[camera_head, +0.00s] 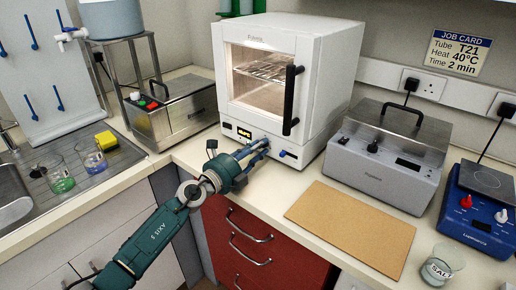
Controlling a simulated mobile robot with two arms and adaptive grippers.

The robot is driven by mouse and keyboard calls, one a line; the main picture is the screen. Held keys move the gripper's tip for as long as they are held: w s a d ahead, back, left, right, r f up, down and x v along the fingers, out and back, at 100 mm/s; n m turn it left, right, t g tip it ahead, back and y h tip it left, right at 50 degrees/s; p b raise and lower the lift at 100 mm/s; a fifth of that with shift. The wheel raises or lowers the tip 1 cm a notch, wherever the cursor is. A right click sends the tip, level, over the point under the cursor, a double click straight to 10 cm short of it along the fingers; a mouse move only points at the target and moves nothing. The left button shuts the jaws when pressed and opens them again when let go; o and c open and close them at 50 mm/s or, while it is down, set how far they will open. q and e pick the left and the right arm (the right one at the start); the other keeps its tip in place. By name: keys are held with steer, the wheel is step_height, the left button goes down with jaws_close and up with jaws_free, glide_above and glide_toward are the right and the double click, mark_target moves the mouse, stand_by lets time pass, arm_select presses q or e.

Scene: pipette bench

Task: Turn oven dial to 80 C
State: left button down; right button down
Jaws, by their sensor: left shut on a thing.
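The white oven (325,75) stands at the back middle of the bench, with its lit window and black door handle (292,100) facing front. Its small display (244,132) glows yellow on the lower front panel, but its digits are too small to read. My left gripper (264,146) is at that lower panel, right of the display, shut on the oven dial, which its fingers mostly hide. The dial's setting cannot be read. A small blue part (288,155) shows on the panel just right of the fingers. My right gripper is not in view.
A grey lidded bath (390,160) and a tan board (350,228) are right of the oven. A blue hotplate (478,215) and a beaker labelled SALT (441,266) stand far right. A metal box (172,110) is left.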

arm_select(q)
steer(key=shift+m, duration=0.6)
steer(key=shift+d+f, duration=0.1)
steer(key=c, duration=1.5)
jaws_free()
steer(key=shift+s+a, duration=0.4)
steer(key=shift+a, duration=0.05)
steer(key=v, duration=1.1)
steer(key=shift+d, duration=0.15)
